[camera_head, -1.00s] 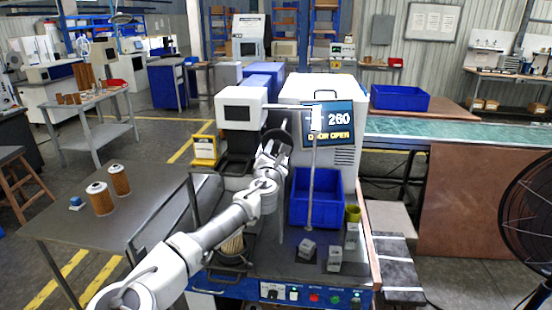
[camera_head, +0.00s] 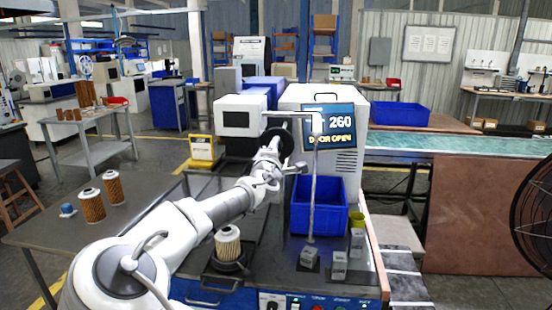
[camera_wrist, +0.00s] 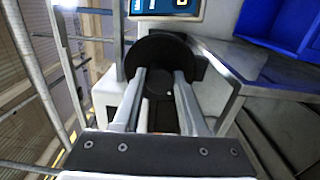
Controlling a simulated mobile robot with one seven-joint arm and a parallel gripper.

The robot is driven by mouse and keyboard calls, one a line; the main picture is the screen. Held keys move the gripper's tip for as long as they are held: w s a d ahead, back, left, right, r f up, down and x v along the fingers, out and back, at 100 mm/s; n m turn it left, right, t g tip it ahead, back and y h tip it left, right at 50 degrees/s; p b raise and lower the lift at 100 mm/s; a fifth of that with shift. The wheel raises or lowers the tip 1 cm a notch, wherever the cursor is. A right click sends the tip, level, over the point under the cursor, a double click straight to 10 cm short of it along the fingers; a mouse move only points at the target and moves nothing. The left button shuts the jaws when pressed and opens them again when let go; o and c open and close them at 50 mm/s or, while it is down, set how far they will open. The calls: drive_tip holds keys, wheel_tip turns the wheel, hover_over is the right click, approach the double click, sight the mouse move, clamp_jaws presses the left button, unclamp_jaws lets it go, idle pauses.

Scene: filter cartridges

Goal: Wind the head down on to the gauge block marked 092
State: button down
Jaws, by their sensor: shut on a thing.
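My gripper (camera_wrist: 163,100) is shut on the black handwheel (camera_wrist: 160,55) of the machine; the exact grip is partly hidden. In the head view the wheel (camera_head: 284,140) is mostly behind my wrist. A white box with a dark window (camera_head: 240,118), perhaps the head, stands above left of the wheel. A thin bar runs from it to an upright post (camera_head: 313,190). Grey gauge blocks stand on the bench: one (camera_head: 309,257) by the post's foot, one (camera_head: 339,265) to its right, one (camera_head: 357,240) farther back. Their markings are too small to read.
A display (camera_head: 330,124) reads 260 and DOOR OPEN. A blue bin (camera_head: 319,206) stands behind the blocks, with a yellow cup (camera_head: 356,217) beside it. A pleated filter cartridge (camera_head: 228,244) stands close to my arm. Two brown cartridges (camera_head: 92,205) stand on the left table.

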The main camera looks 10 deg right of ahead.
drive_tip(key=m+b, duration=0.2)
drive_tip(key=m, duration=0.1)
drive_tip(key=m+b, duration=0.1)
drive_tip(key=shift+f+m, duration=0.25)
drive_tip(key=shift+m, duration=0.15)
drive_tip(key=m+b, duration=0.2)
drive_tip(key=m, duration=0.2)
drive_tip(key=shift+r+m+b, duration=0.1)
drive_tip(key=shift+m+b, duration=0.2)
drive_tip(key=shift+b, duration=0.05)
drive_tip(key=m+b, duration=0.1)
drive_tip(key=m, duration=0.3)
drive_tip(key=shift+m, duration=0.3)
drive_tip(key=m, duration=0.4)
drive_tip(key=shift+a+r+m+g, duration=0.1)
drive_tip(key=shift+m+g, duration=0.2)
drive_tip(key=shift+m, duration=0.1)
drive_tip(key=shift+c, duration=2.2)
unclamp_jaws()
